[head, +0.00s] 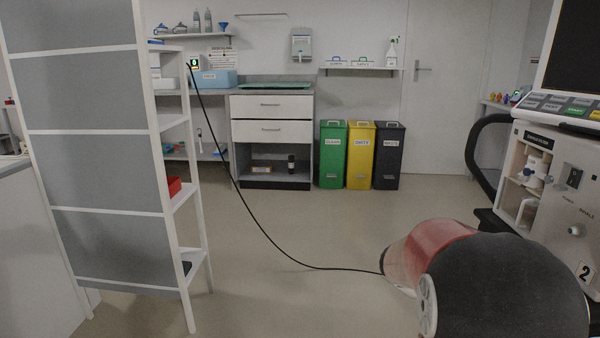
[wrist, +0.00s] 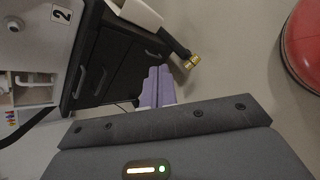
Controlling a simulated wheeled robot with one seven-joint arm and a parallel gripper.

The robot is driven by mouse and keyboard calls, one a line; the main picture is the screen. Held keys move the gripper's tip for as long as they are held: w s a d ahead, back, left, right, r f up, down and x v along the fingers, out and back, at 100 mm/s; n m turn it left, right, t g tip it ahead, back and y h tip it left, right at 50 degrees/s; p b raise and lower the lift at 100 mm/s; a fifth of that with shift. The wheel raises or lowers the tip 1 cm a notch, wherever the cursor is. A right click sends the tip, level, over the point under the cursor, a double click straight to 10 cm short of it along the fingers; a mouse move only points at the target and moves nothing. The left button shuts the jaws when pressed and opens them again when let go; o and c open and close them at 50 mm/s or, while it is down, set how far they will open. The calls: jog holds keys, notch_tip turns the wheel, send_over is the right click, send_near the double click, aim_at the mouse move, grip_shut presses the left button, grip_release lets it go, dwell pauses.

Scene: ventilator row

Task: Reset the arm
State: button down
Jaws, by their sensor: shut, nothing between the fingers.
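In the wrist view, the two lavender fingers of my gripper (wrist: 157,72) are shut against each other with nothing held. They point toward the dark drawers of a cart (wrist: 110,62) and the pale floor. I cannot make out my gripper in the head view. A rounded black and red shape fills the lower right there and hides what is behind it.
A ventilator marked 2 (head: 568,225) stands at the right. A black cable (head: 263,232) hangs from the back wall across the floor. A shelf rack (head: 100,175) stands at left. Green (head: 333,158), yellow and dark bins line the back wall. The middle floor is otherwise clear.

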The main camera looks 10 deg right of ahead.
jog(key=s+a+r+m+t+y, duration=0.1)
jog(key=s+a+m+t+y, duration=0.1)
jog(key=a, duration=0.6)
jog(key=s+a+r+m+t+y, duration=0.2)
jog(key=s+a+t+y, duration=0.1)
jog(key=a, duration=0.6)
jog(key=s+a+r+m+t+y, duration=0.2)
jog(key=s+a, duration=0.4)
jog(key=a, duration=0.3)
jog(key=m+t+y, duration=0.1)
jog(key=y, duration=0.1)
jog(key=shift+y, duration=0.4)
